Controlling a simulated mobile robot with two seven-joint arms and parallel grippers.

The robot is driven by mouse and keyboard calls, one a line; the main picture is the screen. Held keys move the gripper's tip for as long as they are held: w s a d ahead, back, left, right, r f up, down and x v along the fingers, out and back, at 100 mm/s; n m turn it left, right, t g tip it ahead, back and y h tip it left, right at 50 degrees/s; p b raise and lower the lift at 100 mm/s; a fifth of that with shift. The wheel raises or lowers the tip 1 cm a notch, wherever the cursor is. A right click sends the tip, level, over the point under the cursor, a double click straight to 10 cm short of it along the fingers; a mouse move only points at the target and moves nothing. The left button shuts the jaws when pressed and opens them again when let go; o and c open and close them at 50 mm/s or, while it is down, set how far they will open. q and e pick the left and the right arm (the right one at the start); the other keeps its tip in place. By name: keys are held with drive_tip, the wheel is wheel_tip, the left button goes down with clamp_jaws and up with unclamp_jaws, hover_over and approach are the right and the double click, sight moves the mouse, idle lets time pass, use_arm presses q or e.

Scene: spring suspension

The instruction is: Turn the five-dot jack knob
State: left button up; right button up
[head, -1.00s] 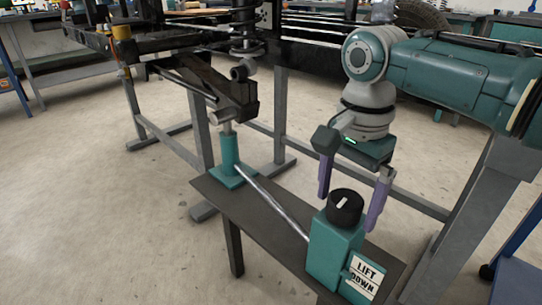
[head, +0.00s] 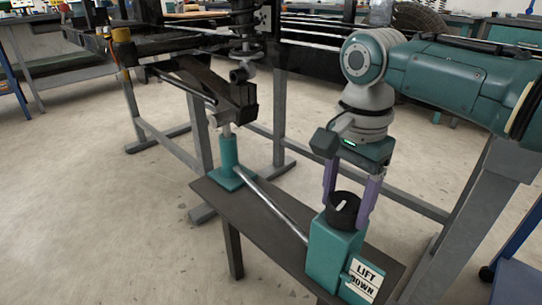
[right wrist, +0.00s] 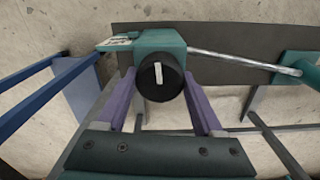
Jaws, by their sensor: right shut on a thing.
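The black jack knob (head: 343,210) with a white pointer mark sits on top of a teal box (head: 333,250) at the near end of a dark bench. No dots can be made out on it. My right gripper (head: 347,207) comes down from above with its two purple fingers on either side of the knob, shut on it. In the right wrist view the knob (right wrist: 160,76) lies between the fingertips, its white mark nearly upright in the picture. My left gripper is not in view.
A LIFT/DOWN sign (head: 363,279) is on the box's front. A metal rod (head: 275,208) runs from the box to a teal jack (head: 229,165) under the dark suspension arm (head: 222,85). A grey stand leg (head: 475,205) rises at right.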

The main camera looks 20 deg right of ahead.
drive_tip(key=shift+r+n+p, duration=0.25)
drive_tip(key=shift+n+p, duration=0.95)
drive_tip(key=shift+p, duration=0.3)
drive_tip(key=n+p, duration=0.1)
drive_tip(key=n, duration=0.1)
drive_tip(key=shift+f+n+p, duration=0.1)
drive_tip(key=shift+n+p, duration=0.2)
drive_tip(key=n+p, duration=0.1)
drive_tip(key=n, duration=0.1)
drive_tip(key=shift+n, duration=0.3)
drive_tip(key=n, duration=0.2)
drive_tip(key=shift+f+n, duration=0.1)
drive_tip(key=shift+n, duration=0.3)
drive_tip(key=n+p, duration=0.1)
drive_tip(key=n, duration=0.4)
drive_tip(key=shift+a, duration=0.1)
drive_tip(key=n, duration=1.8)
drive_tip(key=shift+n, duration=0.8)
